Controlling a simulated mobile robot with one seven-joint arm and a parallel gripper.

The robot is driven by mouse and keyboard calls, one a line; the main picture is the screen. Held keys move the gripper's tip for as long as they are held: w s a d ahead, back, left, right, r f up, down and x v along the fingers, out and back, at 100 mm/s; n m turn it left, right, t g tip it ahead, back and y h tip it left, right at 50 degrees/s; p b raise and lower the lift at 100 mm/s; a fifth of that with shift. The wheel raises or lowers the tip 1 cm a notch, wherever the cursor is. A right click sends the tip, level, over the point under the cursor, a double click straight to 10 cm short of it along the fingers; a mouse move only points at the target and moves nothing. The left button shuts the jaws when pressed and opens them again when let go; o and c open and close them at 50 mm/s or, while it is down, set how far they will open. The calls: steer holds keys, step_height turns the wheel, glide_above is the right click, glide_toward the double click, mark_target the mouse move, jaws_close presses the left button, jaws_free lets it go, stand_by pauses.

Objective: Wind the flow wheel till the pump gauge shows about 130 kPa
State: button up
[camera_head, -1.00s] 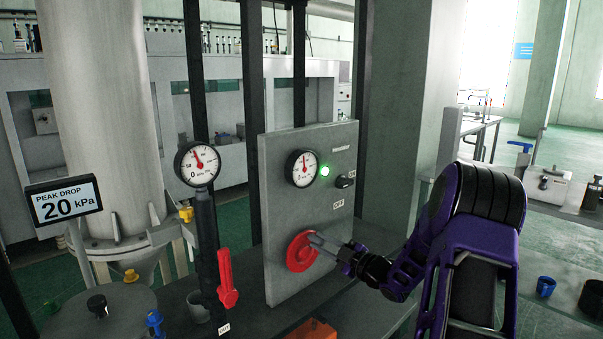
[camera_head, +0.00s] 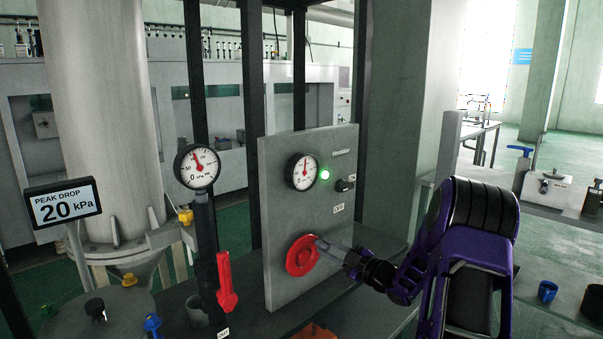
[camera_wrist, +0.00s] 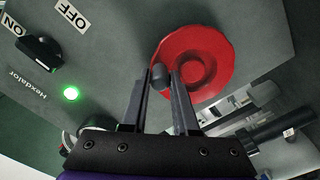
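The red flow wheel (camera_head: 301,256) sits low on a grey upright panel (camera_head: 283,212). In the wrist view the wheel (camera_wrist: 205,60) fills the upper middle. My gripper (camera_head: 322,244) reaches it from the right. In the wrist view my gripper (camera_wrist: 160,78) has its fingers closely around a small dark knob (camera_wrist: 159,76) in front of the wheel's rim. A round white gauge (camera_head: 302,172) is on the panel above the wheel, its needle nearly upright. A second gauge (camera_head: 197,166) stands left on a black post, needle up and slightly left. The exact readings are too small to tell.
A green lamp (camera_head: 325,174) glows beside a black ON/OFF switch (camera_head: 345,184). A red lever (camera_head: 226,284) hangs on the black post left of the panel. A sign (camera_head: 63,203) reads PEAK DROP 20 kPa. An orange thing (camera_head: 314,332) lies below the panel.

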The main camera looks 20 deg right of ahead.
steer(key=o, duration=0.4)
steer(key=v, duration=0.7)
stand_by(0.3)
stand_by(0.3)
